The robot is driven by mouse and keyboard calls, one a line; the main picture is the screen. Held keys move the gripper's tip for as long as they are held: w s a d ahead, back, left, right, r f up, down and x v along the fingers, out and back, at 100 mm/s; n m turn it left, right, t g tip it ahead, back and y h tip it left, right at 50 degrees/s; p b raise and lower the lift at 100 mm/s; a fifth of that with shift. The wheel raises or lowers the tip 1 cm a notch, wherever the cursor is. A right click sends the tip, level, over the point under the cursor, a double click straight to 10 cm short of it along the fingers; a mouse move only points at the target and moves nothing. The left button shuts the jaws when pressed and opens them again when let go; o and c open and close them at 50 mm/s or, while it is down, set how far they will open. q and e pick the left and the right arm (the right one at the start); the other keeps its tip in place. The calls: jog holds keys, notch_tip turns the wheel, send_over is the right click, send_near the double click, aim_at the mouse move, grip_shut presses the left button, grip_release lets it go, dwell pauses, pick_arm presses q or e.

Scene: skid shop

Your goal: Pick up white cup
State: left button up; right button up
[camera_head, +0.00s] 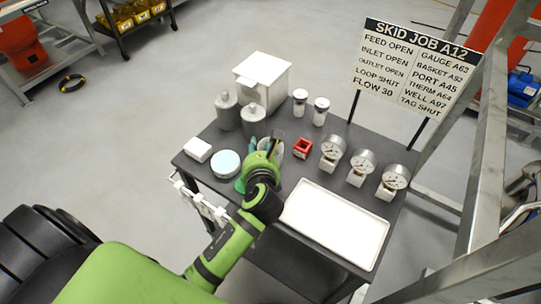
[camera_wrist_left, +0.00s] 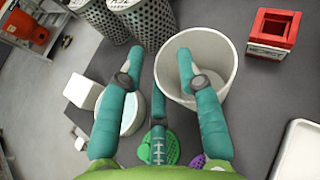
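The white cup (camera_wrist_left: 215,50) stands upright on the dark table, its mouth open toward the left wrist view. In the head view it is mostly hidden behind my left gripper (camera_head: 268,152). The left gripper (camera_wrist_left: 160,62) is open and empty, pointing down at the cup. In the wrist view its right finger overlaps the cup's mouth, and its left finger is outside the cup's left rim. The third finger is near the cup's lower left. I cannot tell whether any finger touches the cup. My right gripper is not in view.
Grey canisters (camera_head: 227,112) stand behind the cup, with a white box (camera_head: 262,80) farther back. A red square holder (camera_head: 303,148), gauges (camera_head: 333,150) and a white tray (camera_head: 335,225) lie to the right. A round tin (camera_head: 225,163) and a white block (camera_head: 197,150) are left.

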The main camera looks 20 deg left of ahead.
pick_arm(q)
grip_shut()
jog(key=shift+s+r, duration=0.1)
